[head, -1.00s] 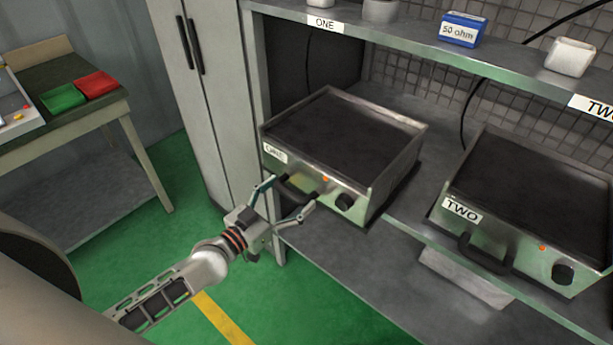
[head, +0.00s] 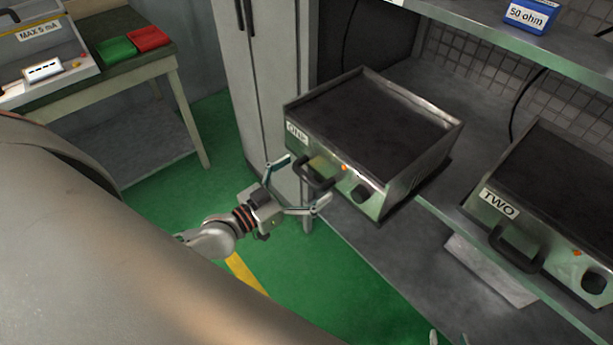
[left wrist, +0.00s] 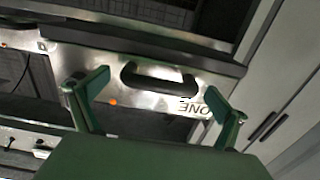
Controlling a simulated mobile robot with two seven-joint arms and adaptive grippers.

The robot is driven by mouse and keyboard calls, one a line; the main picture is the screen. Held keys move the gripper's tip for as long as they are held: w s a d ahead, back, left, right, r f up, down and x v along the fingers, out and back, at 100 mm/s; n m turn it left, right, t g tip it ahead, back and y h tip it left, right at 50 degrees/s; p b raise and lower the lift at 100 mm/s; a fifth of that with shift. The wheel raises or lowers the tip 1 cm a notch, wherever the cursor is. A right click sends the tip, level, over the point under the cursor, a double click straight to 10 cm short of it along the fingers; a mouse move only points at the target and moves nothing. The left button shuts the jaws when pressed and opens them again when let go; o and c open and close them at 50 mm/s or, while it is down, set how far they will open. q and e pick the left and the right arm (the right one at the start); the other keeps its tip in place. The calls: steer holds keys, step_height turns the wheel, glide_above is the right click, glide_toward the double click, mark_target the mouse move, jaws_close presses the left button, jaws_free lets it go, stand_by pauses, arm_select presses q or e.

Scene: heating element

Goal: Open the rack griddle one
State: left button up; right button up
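Griddle one (head: 375,125) is a steel box with a dark top, labelled ONE, on the rack shelf. Its black front handle (head: 316,182) is beside an orange light and a black knob. My left gripper (head: 306,184) is open in front of the handle, one finger toward each end. In the left wrist view, the handle (left wrist: 158,80) shows between and just past the spread fingers (left wrist: 165,98), with a visible gap on both sides. Whether the fingertips reach around it I cannot tell. Only two separated fingertips of my right gripper (head: 448,338) show at the bottom edge.
Griddle two (head: 560,185) stands to the right on the same shelf (head: 432,178). The upper shelf (head: 470,32) holds a blue 50 ohm box (head: 528,15). A grey cabinet (head: 262,100) is at left, and a table (head: 130,85) with green and red blocks beyond. Green floor is open below.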

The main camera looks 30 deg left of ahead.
arm_select(q)
steer(key=v, duration=1.2)
stand_by(0.5)
steer(key=s+d+f+g+y, duration=0.1)
steer(key=d+f+g, duration=0.2)
steer(key=d+f, duration=0.2)
steer(key=s+d+f+g+y, duration=0.2)
steer(key=d+f, duration=0.3)
steer(key=f, duration=0.7)
steer(key=shift+g, duration=0.6)
